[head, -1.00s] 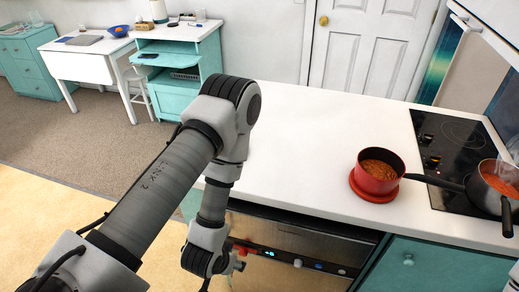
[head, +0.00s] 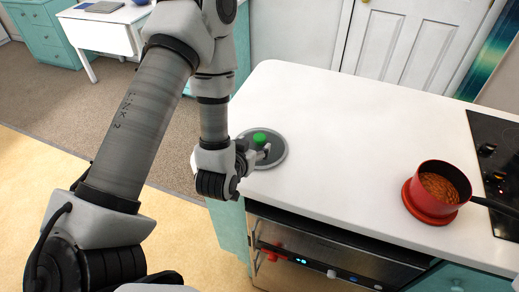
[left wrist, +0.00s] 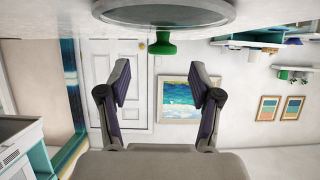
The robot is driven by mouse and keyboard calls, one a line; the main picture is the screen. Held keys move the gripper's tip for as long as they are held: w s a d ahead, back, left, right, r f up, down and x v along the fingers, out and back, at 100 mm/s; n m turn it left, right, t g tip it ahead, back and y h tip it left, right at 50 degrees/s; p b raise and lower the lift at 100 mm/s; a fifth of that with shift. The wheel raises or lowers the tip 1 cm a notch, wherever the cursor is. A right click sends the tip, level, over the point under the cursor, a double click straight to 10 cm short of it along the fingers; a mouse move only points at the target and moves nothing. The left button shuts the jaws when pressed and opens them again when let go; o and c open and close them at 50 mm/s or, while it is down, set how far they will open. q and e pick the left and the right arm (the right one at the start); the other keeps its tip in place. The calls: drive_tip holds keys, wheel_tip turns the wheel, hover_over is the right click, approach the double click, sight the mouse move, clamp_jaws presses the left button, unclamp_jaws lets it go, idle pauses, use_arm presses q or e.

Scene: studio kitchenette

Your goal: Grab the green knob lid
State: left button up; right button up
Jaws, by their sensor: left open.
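The lid (head: 274,158) is a grey disc lying on the left end of the white counter, with a green knob (head: 260,137) standing up from its middle. My left gripper (head: 264,154) is low over the lid's near left part, beside the knob, and partly hides the lid. The left wrist view is upside down. There the lid's rim (left wrist: 165,18) is at the top edge with the knob (left wrist: 162,44) pointing down the picture. My open, empty left gripper (left wrist: 161,76) has its fingers on either side of the knob's line. My right gripper is not in view.
A red pot (head: 443,184) of food stands on a red round mat (head: 425,212) at the right of the counter (head: 340,130), next to the black cooktop (head: 497,170). The counter between lid and pot is clear. An oven (head: 335,258) is below the front edge.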

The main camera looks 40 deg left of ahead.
sight(259, 138)
use_arm(q)
drive_tip(key=shift+d, duration=0.55)
drive_tip(key=shift+w+a, duration=0.2)
drive_tip(key=shift+a, duration=0.05)
drive_tip(key=shift+w+a+p, duration=0.7)
drive_tip(key=shift+p, duration=0.05)
drive_tip(key=x, duration=0.3)
drive_tip(key=shift+a+f+p, duration=0.3)
drive_tip(key=shift+a+f, duration=0.05)
drive_tip(key=shift+w+d, duration=0.2)
drive_tip(key=shift+w, duration=0.05)
drive_tip(key=shift+d, duration=0.3)
drive_tip(key=shift+c, duration=0.6)
drive_tip(key=shift+s+a, duration=0.1)
drive_tip(key=shift+a, duration=0.15)
clamp_jaws()
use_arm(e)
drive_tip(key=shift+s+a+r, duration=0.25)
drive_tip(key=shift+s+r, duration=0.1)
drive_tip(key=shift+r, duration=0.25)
